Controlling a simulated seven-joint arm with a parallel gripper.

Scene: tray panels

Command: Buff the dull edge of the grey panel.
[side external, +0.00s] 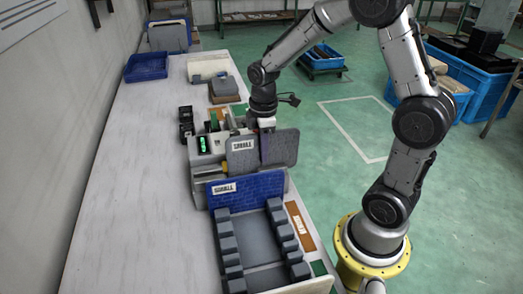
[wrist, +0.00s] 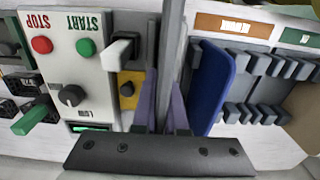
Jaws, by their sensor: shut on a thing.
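The grey panel (side external: 283,148) stands upright in the side external view, with a white label on its left part. My gripper (side external: 264,154) is shut on it from above. In the wrist view the panel (wrist: 170,55) shows nearly edge-on between the purple fingers of my gripper (wrist: 162,115). A control box (wrist: 95,75) with a green START button, a red button, a LOW knob and a green display stands to its left in that view; the box (side external: 203,144) also shows in the side view. I cannot tell whether the panel touches the machine, nor which edge is dull.
A blue panel (side external: 222,198) stands close in front of the grey one, at the end of a tray (side external: 262,250) with grey slotted blocks. Brown (wrist: 234,26) and green (wrist: 297,37) labels mark the tray's side. A blue bin (side external: 146,67) is farther back; the bench's left side is clear.

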